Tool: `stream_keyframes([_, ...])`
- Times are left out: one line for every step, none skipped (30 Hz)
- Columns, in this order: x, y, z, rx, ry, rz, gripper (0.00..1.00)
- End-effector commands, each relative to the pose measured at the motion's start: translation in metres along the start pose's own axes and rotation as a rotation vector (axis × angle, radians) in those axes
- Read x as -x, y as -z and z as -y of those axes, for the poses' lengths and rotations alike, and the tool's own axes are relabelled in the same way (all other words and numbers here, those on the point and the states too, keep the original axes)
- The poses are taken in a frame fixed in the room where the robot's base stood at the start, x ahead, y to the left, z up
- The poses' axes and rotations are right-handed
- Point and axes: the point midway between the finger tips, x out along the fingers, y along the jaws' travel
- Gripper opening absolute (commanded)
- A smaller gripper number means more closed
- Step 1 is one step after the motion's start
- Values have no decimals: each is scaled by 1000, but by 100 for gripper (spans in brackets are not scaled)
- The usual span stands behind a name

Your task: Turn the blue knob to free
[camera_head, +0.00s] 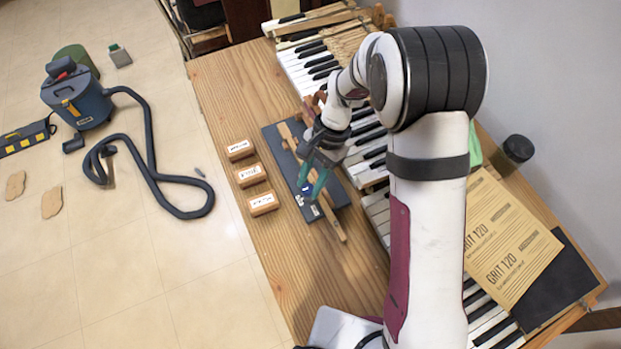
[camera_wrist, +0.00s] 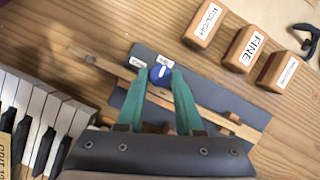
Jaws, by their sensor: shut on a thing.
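The blue knob (camera_wrist: 159,75) sits on a dark board (camera_wrist: 200,73) in the wrist view. A white mark on its top points roughly up the picture. Two small white labels lie beside it, one to its upper left (camera_wrist: 138,62) and one just above it (camera_wrist: 163,58); their words are too small to read surely. My gripper (camera_wrist: 162,80) has its teal fingers on either side of the knob and is shut on it.
A wooden key stick (camera_head: 332,217) lies along the board. Three labelled wooden blocks (camera_head: 249,175) stand to its left. Piano keys (camera_head: 300,66) run along the right. Sandpaper sheets (camera_head: 505,250) lie at the lower right. Bare bench (camera_head: 225,90) is clear at the upper left.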

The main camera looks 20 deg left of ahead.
Motion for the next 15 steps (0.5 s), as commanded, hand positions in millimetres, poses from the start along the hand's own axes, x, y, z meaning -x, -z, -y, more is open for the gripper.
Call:
stream_keyframes([0, 0, 0, -3, 1, 0, 0])
stream_keyframes([0, 0, 0, -4, 1, 0, 0])
stream_keyframes([0, 0, 0, -5, 2, 0, 0])
stream_keyframes([0, 0, 0, -5, 2, 0, 0])
stream_keyframes([0, 0, 0, -5, 2, 0, 0])
stream_keyframes([0, 0, 0, -5, 2, 1, 0])
stream_keyframes([0, 0, 0, -5, 2, 0, 0])
stream_keyframes([0, 0, 0, -5, 1, 1, 0])
stream_keyframes([0, 0, 0, -5, 1, 1, 0])
stream_keyframes([0, 0, 0, -5, 1, 1, 0])
stream_keyframes([0, 0, 0, -4, 1, 1, 0])
stream_keyframes([0, 0, 0, -4, 1, 1, 39])
stream_keyframes([0, 0, 0, -4, 1, 1, 44])
stream_keyframes([0, 0, 0, -4, 1, 1, 50])
stream_keyframes([0, 0, 0, -4, 1, 1, 57])
